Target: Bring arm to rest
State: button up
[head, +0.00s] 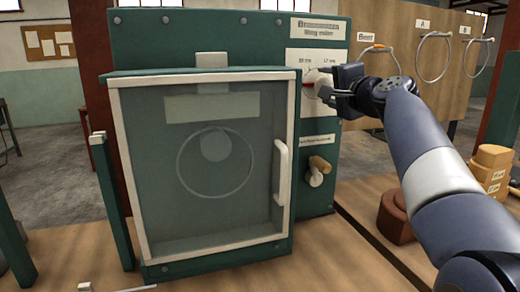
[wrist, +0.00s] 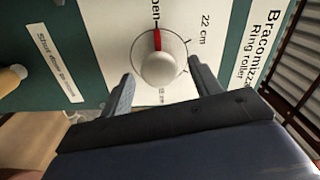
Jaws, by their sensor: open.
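My gripper (head: 328,84) is at the upper right of the green ring roller machine (head: 205,35), in front of its white dial plate. In the wrist view my gripper (wrist: 162,82) is open, with one finger on each side of a round white knob (wrist: 160,68). Gaps show between the fingers and the knob. The knob's red mark points to a label ending in "pen"; a "22 cm" label is beside it. In the head view the knob (head: 318,77) is partly hidden by my gripper.
The machine's framed clear door (head: 215,165) is closed, with a white handle (head: 281,170). A wooden-tipped lever (head: 319,168) sits below the dial. Rings (head: 433,57) hang on a wooden board (head: 400,22) behind my arm. Wooden blocks (head: 490,160) and a brown object (head: 393,215) are at right.

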jog(key=shift+a+f+m+p, duration=0.1)
jog(key=shift+f+m+p, duration=0.05)
jog(key=shift+m+p, duration=8.05)
jog(key=m+b, duration=0.3)
jog(key=shift+s, duration=0.1)
